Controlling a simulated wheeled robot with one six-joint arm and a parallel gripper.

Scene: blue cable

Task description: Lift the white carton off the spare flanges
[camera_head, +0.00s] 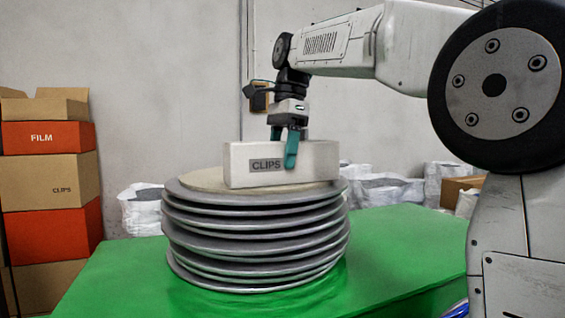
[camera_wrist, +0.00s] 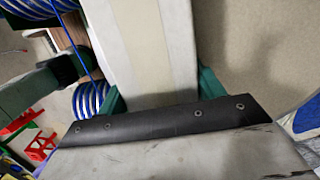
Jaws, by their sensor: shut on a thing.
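The white carton (camera_head: 300,168), labelled CLIPS, is upright over the top of the stack of grey spare flanges (camera_head: 255,240). No clear gap shows under it; I cannot tell whether it still touches the top disc. My gripper (camera_head: 291,155) comes down from above with its green fingers over the carton's middle, shut on it. In the wrist view the carton (camera_wrist: 150,45) runs up between the two green fingers of my gripper (camera_wrist: 160,93). The far finger is mostly hidden in the head view.
The flanges stand on a green surface (camera_head: 400,240) with free room to their right. Stacked boxes (camera_head: 50,190) stand at the left. White sacks (camera_head: 390,188) lie behind. Blue cable coils (camera_wrist: 90,98) and a red object (camera_wrist: 22,122) show in the wrist view.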

